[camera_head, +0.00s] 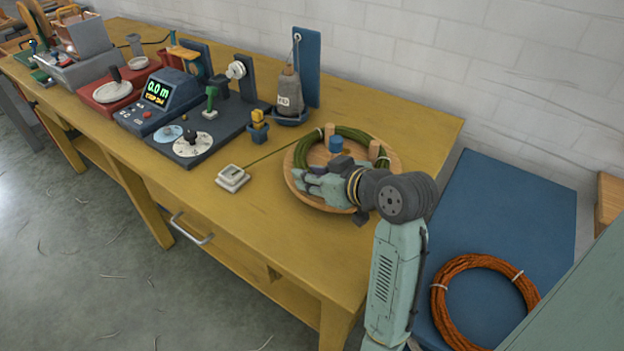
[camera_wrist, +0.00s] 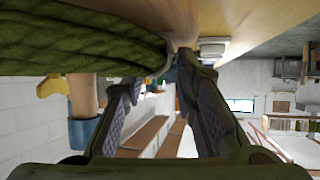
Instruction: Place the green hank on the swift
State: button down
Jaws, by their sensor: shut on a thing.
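The green hank (camera_head: 351,132) lies as a ring on the round wooden swift (camera_head: 395,162). The ring surrounds the blue hub (camera_head: 336,143) and passes close by the wooden pegs (camera_head: 374,149); I cannot tell whether it is outside every peg. My gripper (camera_head: 304,180) is low over the swift's near left side and hides the near part of the ring. In the wrist view the thick green hank (camera_wrist: 75,45) fills the upper left and runs to the fingertips (camera_wrist: 158,75). My gripper is shut on the hank; the exact contact is partly hidden.
A green strand runs to a small white block (camera_head: 233,178) left of the swift. A weighted grey bag (camera_head: 289,95) and a blue panel stand behind. A dark machine with a display (camera_head: 158,92) is farther left. An orange hank (camera_head: 447,290) lies on a blue surface at right.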

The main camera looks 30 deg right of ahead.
jog(key=c, duration=1.3)
grip_release()
jog(key=shift+r, duration=0.2)
jog(key=b+v, duration=0.2)
jog(key=v, duration=1)
jog(key=shift+f, duration=0.1)
